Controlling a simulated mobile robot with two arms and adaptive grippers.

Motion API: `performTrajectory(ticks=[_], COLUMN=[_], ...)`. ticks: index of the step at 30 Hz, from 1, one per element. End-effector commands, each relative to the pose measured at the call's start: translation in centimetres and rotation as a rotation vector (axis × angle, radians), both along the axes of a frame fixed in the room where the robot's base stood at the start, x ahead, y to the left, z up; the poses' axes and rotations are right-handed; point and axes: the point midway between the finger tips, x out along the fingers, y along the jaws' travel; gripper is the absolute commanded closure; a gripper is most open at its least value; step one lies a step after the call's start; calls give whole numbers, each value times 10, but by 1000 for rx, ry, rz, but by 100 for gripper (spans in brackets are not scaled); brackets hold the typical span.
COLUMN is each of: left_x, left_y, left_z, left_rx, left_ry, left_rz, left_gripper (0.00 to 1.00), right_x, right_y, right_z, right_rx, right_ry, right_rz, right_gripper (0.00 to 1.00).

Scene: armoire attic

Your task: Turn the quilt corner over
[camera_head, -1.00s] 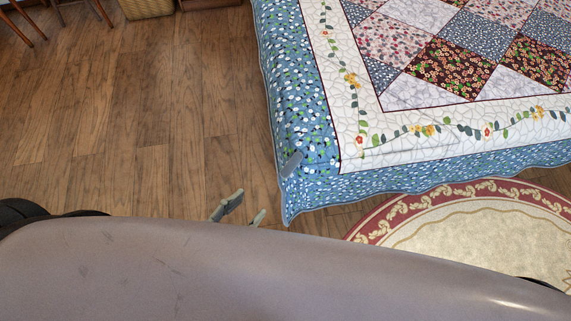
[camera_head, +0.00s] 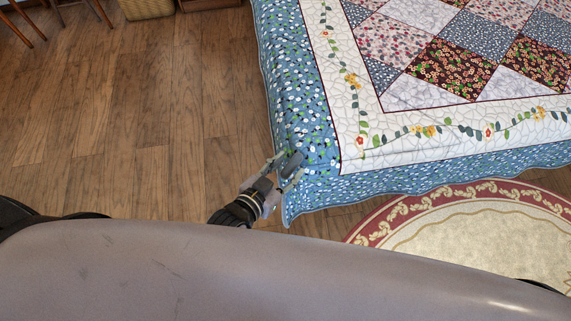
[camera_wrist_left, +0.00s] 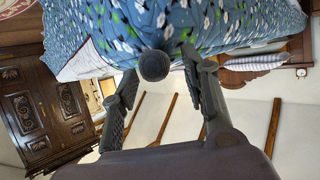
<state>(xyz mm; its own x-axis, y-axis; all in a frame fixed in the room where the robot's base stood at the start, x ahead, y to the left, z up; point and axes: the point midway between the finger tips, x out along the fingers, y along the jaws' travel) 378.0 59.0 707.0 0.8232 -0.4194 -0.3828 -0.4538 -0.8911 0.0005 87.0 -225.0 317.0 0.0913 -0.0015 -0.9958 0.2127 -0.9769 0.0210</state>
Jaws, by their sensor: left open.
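The patchwork quilt (camera_head: 400,120) lies over the bed, with a blue flowered border and a white vine band. Its near-left corner (camera_head: 312,188) hangs down. A grey peg-like tab (camera_head: 292,163) stands out from the blue border at this corner. My left gripper (camera_head: 286,169) is at the corner, its open fingers on either side of the tab. In the left wrist view the tab's round dark end (camera_wrist_left: 154,65) shows between the fingers, with the blue quilt cloth (camera_wrist_left: 215,25) behind it. Whether the fingers touch the tab I cannot tell. My right gripper is not in view.
A round cream and red rug (camera_head: 470,240) lies on the floor at the right, below the quilt's edge. The wooden floor (camera_head: 150,130) left of the bed is clear. A basket (camera_head: 147,8) and chair legs (camera_head: 100,12) are at the far left.

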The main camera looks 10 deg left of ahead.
Motion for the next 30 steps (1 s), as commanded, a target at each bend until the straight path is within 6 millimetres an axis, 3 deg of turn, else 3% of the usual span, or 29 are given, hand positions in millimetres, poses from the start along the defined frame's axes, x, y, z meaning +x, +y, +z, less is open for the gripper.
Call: performTrajectory(ticks=[13,30], left_x=[9,9], left_y=[-5,-4], left_z=[-4,-4], left_rx=[0,0], left_ry=[0,0], left_rz=[0,1], left_gripper=[59,97], right_x=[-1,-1], right_y=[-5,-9], right_z=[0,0], right_rx=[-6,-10], right_ry=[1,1], right_rz=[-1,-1], right_gripper=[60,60])
